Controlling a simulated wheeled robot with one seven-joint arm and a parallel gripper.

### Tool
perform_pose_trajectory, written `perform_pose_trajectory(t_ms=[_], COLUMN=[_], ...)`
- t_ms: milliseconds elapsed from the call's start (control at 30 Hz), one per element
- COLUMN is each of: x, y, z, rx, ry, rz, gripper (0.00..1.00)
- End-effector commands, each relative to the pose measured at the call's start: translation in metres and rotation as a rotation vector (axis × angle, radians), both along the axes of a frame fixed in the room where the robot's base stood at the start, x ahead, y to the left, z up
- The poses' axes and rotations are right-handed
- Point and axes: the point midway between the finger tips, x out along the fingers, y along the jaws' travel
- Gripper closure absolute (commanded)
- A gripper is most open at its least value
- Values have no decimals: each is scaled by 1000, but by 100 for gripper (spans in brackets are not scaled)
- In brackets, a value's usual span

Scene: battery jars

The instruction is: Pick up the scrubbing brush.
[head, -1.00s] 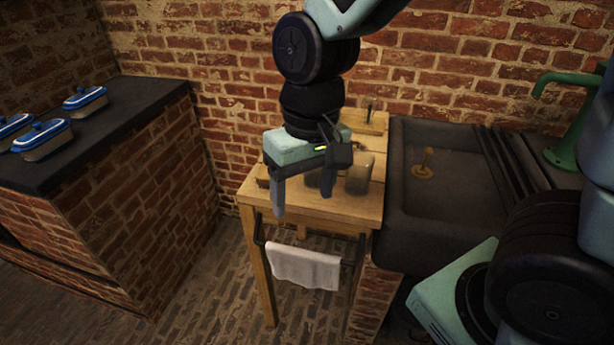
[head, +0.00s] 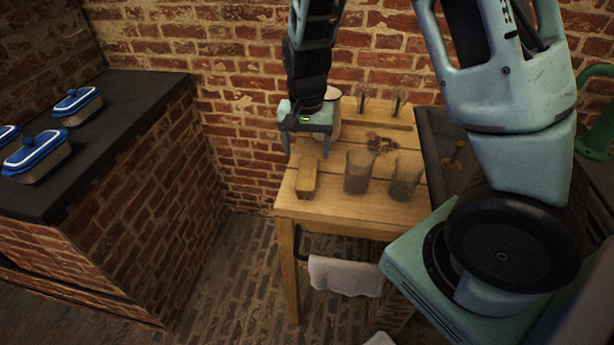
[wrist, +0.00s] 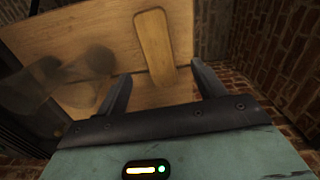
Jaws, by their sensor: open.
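The scrubbing brush (head: 307,177) appears as a long wooden block lying on the small wooden table, near its left edge. In the wrist view its wooden back (wrist: 154,45) is upward, and any bristles are hidden. My gripper (head: 307,152) is open and empty above the table, beyond the brush in the head view. In the wrist view the two fingers (wrist: 158,78) are apart, with the near end of the brush lying in line with the gap between them. I see no contact with the brush.
Two clear glasses (head: 359,172) (head: 405,177) stand right of the brush. A pale jar (head: 332,112) stands behind my gripper. Small brown pieces (head: 381,143) lie further back on the table (head: 340,208). A towel (head: 345,276) hangs in front. Blue-lidded containers (head: 78,105) are on the left counter.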

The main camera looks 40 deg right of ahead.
Motion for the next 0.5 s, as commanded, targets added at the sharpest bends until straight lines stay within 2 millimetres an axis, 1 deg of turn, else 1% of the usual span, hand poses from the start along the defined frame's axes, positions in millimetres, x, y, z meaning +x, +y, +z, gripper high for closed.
perform_pose_trajectory(t_ms=[33, 100, 333, 500], x=[-1, -1, -1, -3], y=[-1, 0, 0, -1], z=[-9, -17, -32, -57], rx=[0, 0, 1, 0], ry=[4, 4, 2, 5], rz=[-2, 0, 0, -1], gripper=[31, 31, 31, 31])
